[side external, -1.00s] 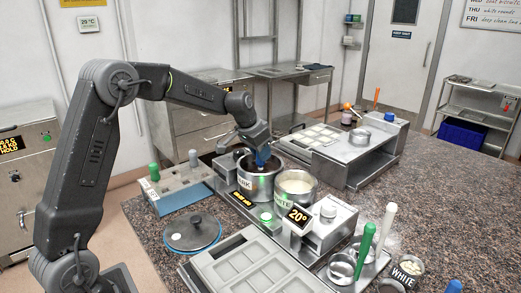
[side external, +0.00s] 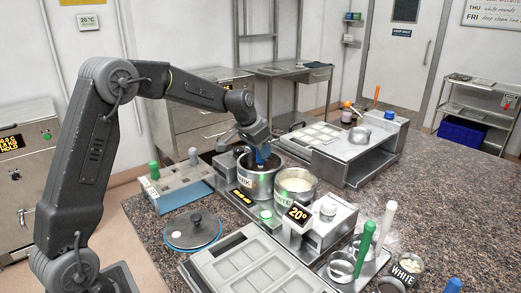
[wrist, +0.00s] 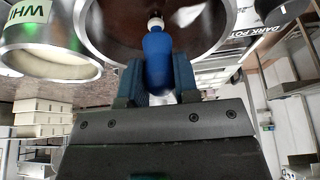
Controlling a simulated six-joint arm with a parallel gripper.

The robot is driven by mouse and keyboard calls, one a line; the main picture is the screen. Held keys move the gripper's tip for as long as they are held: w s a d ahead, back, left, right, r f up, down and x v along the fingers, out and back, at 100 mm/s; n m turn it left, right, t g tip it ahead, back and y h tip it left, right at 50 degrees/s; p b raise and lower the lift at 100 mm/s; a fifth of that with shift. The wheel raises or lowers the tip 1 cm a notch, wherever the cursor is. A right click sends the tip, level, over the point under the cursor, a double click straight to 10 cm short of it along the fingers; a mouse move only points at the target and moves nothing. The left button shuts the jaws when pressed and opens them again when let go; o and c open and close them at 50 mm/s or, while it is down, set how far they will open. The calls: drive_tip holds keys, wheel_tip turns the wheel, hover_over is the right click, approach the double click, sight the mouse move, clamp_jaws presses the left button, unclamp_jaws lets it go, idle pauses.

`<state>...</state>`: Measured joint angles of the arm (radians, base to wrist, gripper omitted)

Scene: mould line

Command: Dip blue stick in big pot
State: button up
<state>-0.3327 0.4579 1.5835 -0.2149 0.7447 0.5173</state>
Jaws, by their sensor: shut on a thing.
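My gripper (side external: 262,150) is shut on the blue stick (wrist: 157,60) and points down at the steel pot with dark brown contents (side external: 259,187). The stick's pale lower end shows against the dark contents in the wrist view, inside the outline of the pot's rim (wrist: 88,25). I cannot tell how deep the end reaches. The gripper fingers also show on both sides of the stick in the wrist view (wrist: 158,76). A second steel pot with white contents (side external: 297,183), labelled WHITE, stands close to the right of the dark one.
A dark round lid (side external: 193,230) lies in front of the pots. A blue-sided rack (side external: 184,190) holds a green and a pale stick at the left. A mould tray (side external: 255,270), several tools and a steel station (side external: 345,155) crowd the counter.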

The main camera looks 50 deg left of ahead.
drive_tip(key=shift+r, duration=0.1)
drive_tip(key=shift+r, duration=3.65)
drive_tip(key=shift+r, duration=2.05)
